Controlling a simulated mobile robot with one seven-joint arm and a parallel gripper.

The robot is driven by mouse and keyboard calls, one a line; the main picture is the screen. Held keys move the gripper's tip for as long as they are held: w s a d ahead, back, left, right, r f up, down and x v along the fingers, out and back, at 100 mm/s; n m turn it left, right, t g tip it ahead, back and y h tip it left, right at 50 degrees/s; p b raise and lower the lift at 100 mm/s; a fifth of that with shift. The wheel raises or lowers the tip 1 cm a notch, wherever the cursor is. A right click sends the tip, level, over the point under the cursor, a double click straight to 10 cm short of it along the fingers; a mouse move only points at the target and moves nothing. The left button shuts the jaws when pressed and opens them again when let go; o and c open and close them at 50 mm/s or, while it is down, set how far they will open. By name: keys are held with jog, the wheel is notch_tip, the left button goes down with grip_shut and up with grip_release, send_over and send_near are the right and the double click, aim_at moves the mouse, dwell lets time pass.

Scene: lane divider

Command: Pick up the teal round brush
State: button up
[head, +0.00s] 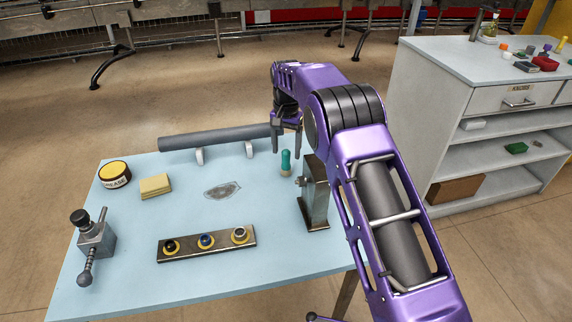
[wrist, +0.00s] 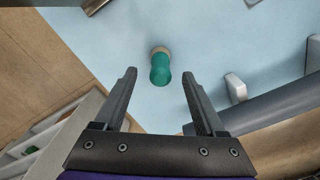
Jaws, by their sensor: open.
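The teal round brush (head: 285,162) stands upright on the light blue table (head: 150,215), near its right side. In the wrist view the brush (wrist: 160,68) shows a teal handle above a tan base, ahead of the fingertips and roughly centred between them. My gripper (head: 288,150) is open and empty, above and beside the brush in the head view. In the wrist view my gripper (wrist: 160,72) has its two dark fingers spread wide, with no visible contact with the brush.
A grey metal block (head: 314,195) stands just right of the brush. A grey roller (head: 215,138) on white supports lies along the back edge. A yellow sponge (head: 155,186), grease tin (head: 114,174), valve fitting (head: 95,238) and plate with three knobs (head: 206,243) stand farther left.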

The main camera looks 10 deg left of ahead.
aim_at(286, 161)
jog(key=shift+f, duration=2.65)
grip_shut()
